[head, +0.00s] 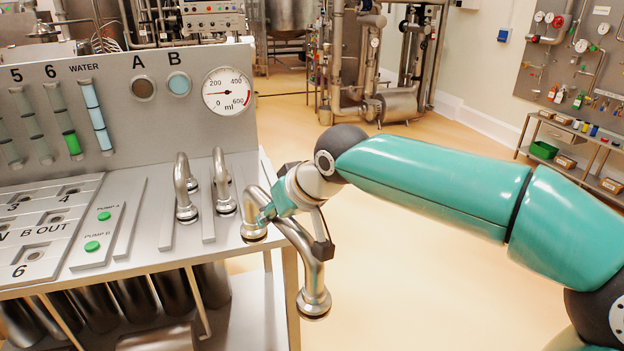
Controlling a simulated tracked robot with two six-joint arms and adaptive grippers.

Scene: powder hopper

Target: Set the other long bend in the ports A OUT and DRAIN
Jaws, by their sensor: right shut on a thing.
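My right gripper (288,222) reaches in from the right and is shut on a long bend (298,240), a shiny steel pipe with a flanged end at each side. One flanged end is beside the right edge of the bench top; the other hangs lower, out past the edge over the floor. Whether the upper end touches the bench I cannot tell. A port plate (88,190) lies at the left, with B OUT readable. The labels A OUT and DRAIN are not visible. My left gripper is not in view.
Two other steel bends, a left one (184,190) and a right one (222,183), stand upright on the bench top (150,240). Behind them rises a panel (180,120) with sight tubes and a round ml gauge (226,91). Open floor lies to the right.

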